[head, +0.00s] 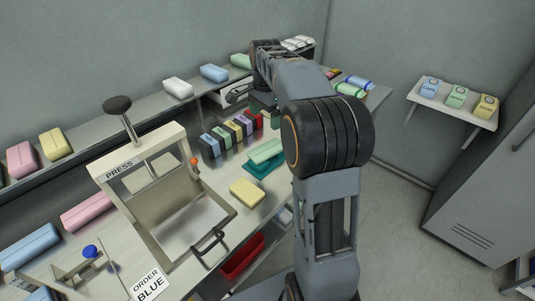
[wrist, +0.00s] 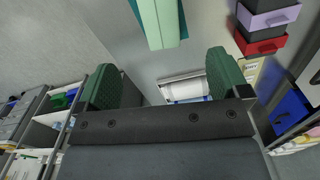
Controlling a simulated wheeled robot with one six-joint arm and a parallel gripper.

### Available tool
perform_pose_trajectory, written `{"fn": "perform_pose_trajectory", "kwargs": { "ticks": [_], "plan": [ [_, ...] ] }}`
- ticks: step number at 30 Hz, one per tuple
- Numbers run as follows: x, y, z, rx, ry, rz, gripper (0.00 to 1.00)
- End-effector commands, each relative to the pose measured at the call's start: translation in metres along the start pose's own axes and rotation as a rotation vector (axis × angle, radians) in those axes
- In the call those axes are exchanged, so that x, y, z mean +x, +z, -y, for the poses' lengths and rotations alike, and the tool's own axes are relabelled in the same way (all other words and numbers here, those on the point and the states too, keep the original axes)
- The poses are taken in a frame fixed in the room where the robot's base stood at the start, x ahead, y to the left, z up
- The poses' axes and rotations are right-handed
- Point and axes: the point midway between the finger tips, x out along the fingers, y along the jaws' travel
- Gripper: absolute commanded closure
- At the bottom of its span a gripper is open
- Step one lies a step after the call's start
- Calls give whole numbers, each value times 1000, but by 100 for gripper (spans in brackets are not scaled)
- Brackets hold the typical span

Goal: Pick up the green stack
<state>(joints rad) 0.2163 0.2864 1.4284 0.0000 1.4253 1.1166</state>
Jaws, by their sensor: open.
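The light green stack (head: 265,150) lies on a dark teal holder (head: 262,168) on the bench, right of the row of coloured boxes. In the wrist view the green stack (wrist: 163,20) shows at the top centre, cut off by the frame edge, with dark teal along its sides. My gripper (wrist: 165,82) is open, its two green-padded fingers wide apart with nothing between them. The stack lies beyond the fingertips, apart from them. In the head view my arm hides much of the gripper.
A press (head: 152,165) stands left of the stack, and a yellow stack (head: 247,192) lies in front. The row of coloured boxes (head: 230,133) is close behind. A red bin (head: 241,256) sits below the bench. A side shelf (head: 452,109) holds labelled packs.

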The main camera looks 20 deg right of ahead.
Motion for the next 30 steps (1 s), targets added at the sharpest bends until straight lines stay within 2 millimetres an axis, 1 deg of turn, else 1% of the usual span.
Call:
{"fn": "perform_pose_trajectory", "kwargs": {
  "ticks": [1, 9, 13, 20, 27, 30],
  "plan": [
    [10, -2, 0, 9, 5, 2, 6],
    [57, -3, 0, 16, 5, 2, 6],
    [72, -3, 0, 15, 4, 2, 6],
    [83, -3, 0, 14, 3, 1, 6],
    [115, -4, -1, 14, 5, 2, 6],
    [125, -4, -1, 14, 3, 2, 6]
  ]
}}
